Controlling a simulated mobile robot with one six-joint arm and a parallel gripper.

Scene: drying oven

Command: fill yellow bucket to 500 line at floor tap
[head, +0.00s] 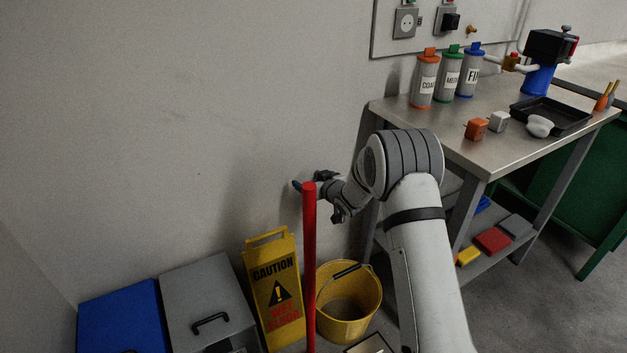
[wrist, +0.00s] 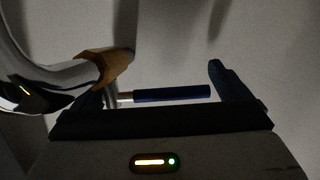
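The yellow bucket (head: 335,328) stands on the floor by the wall, its dark handle tipped to one side. Its 500 line and any water inside cannot be made out. My gripper (head: 325,188) is above the bucket, close to the wall, partly behind a red pole. In the wrist view my gripper (wrist: 165,82) has its fingers apart. A blue lever (wrist: 172,94) on a metal stem lies across the space between them; contact is unclear. A brass-coloured fitting (wrist: 112,66) on a pale curved pipe, seemingly the tap, is at the left.
A red pole (head: 309,260) stands upright in front of the bucket. A yellow caution sign (head: 273,285), a grey box (head: 205,295) and a blue box (head: 122,318) are to its left. A metal workbench (head: 470,150) with canisters and a black tray is at the right.

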